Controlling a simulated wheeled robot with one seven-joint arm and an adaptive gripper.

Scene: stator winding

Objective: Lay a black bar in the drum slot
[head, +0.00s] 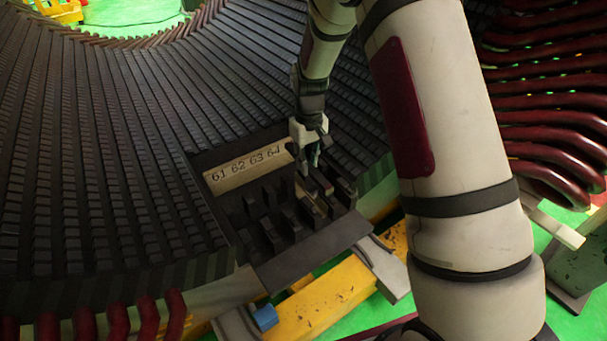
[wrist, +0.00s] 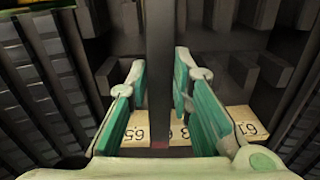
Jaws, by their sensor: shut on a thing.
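My gripper (head: 309,160) is low over the open section of the dark drum (head: 85,110), just right of the number plate's 64 end. In the wrist view my gripper (wrist: 160,108) has its green-padded fingers on either side of a long black bar (wrist: 160,60), shut on it. The bar runs straight up the picture between the fingers, and its near end shows reddish by the plate. In the head view I cannot tell the bar clearly from the dark blocks around it. Whether it touches a slot is unclear.
The pale plate (head: 249,167) reads 61 62 63 64. Short dark upright blocks (head: 268,236) stand in rows in front of it. Ribbed drum walls rise on both sides. Dark red coils (head: 545,100) lie at right, and a yellow beam (head: 325,300) runs below.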

